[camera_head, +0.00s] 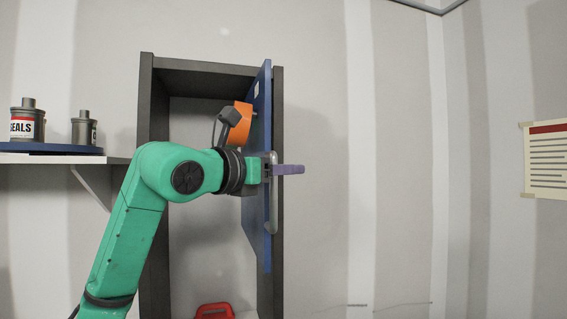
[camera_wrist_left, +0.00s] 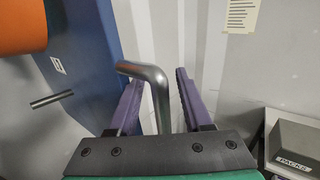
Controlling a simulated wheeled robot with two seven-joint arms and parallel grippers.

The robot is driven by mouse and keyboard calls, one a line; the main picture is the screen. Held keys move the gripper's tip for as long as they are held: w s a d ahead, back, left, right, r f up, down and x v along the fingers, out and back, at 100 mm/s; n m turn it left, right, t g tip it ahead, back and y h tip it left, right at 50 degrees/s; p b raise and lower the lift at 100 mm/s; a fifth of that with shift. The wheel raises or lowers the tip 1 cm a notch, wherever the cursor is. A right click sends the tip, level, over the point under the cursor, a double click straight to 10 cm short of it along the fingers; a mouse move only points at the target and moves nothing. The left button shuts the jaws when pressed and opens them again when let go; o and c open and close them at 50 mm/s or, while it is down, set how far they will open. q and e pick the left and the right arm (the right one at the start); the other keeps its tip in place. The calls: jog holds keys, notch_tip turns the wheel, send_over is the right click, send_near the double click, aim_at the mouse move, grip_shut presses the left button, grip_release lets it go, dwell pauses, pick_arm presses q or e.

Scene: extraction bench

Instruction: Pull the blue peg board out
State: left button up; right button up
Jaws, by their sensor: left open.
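The blue peg board (camera_head: 261,92) stands upright, seen nearly edge-on, in a dark grey frame in the head view. It also shows at the left of the left wrist view (camera_wrist_left: 88,55). A bent metal handle (camera_head: 273,218) is on its front edge; in the left wrist view the handle (camera_wrist_left: 150,74) stands between the fingers. My left gripper (camera_head: 289,169) is at the handle with purple fingers. In the left wrist view the gripper (camera_wrist_left: 157,92) is open around the bar, with gaps on both sides. My right gripper is not in view.
An orange item (camera_head: 243,118) hangs on the board's left face, beside a dark grey object. A shelf (camera_head: 60,158) with cans stands at left. A red item (camera_head: 214,311) is low in the frame. A grey box (camera_wrist_left: 294,145) is at right in the wrist view.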

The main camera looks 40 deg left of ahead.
pick_arm(q)
jog(key=shift+w, duration=0.2)
jog(key=shift+s, duration=0.1)
grip_shut()
dwell(1.2)
